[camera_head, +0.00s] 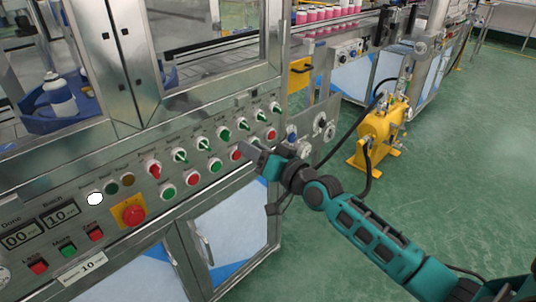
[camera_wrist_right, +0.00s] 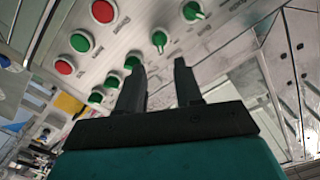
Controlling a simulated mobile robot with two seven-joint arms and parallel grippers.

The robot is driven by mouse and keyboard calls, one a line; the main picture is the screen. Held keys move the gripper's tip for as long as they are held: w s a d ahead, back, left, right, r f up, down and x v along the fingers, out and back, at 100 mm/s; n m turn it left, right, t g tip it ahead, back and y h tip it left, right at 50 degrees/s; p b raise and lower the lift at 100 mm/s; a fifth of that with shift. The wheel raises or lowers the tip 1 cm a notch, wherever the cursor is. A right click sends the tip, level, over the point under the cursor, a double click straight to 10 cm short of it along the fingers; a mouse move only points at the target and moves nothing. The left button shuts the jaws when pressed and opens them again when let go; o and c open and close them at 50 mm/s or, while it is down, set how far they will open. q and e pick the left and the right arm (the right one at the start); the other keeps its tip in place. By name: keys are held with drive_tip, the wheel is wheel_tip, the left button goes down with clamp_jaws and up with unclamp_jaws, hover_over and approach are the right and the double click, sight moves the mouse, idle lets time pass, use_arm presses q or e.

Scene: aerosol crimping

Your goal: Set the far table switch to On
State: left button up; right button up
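The grey control panel (camera_head: 120,180) carries an upper row of rotary switches, one with a red knob (camera_head: 154,170) and several with green knobs (camera_head: 223,134). Their labels are too small to read, so I cannot tell which is the far table switch or its setting. My right gripper (camera_head: 252,150) is in front of the panel's right part, near the lower button row. In the right wrist view its two dark fingers (camera_wrist_right: 160,75) are apart with nothing between them. Green switch knobs (camera_wrist_right: 159,40) show beyond the fingertips. My left gripper is not in view.
Green and red push buttons (camera_head: 192,180) line the panel below the switches. A red emergency stop (camera_head: 133,214) on a yellow plate is at the left. A yellow machine (camera_head: 380,130) with black hoses stands on the green floor (camera_head: 460,150) at right.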

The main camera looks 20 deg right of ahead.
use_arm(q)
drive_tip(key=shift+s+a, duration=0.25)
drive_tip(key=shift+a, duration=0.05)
use_arm(e)
drive_tip(key=v, duration=0.5)
use_arm(q)
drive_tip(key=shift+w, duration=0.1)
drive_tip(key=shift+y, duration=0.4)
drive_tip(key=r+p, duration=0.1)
drive_tip(key=p, duration=0.1)
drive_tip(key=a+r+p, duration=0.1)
drive_tip(key=p, duration=0.1)
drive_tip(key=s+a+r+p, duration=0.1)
drive_tip(key=p, duration=0.2)
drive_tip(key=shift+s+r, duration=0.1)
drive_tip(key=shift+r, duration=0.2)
use_arm(e)
drive_tip(key=s+a+f+n+g+h, duration=0.2)
drive_tip(key=s+f+g, duration=0.1)
drive_tip(key=s+f, duration=0.4)
drive_tip(key=s+a+f+n+g+h, duration=0.2)
drive_tip(key=s+f, duration=0.5)
drive_tip(key=s, duration=0.6)
drive_tip(key=shift+s+a+f+n+g, duration=0.4)
drive_tip(key=shift+a+g, duration=0.2)
drive_tip(key=shift+a, duration=0.15)
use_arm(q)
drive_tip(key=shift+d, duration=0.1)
use_arm(e)
drive_tip(key=shift+r, duration=0.1)
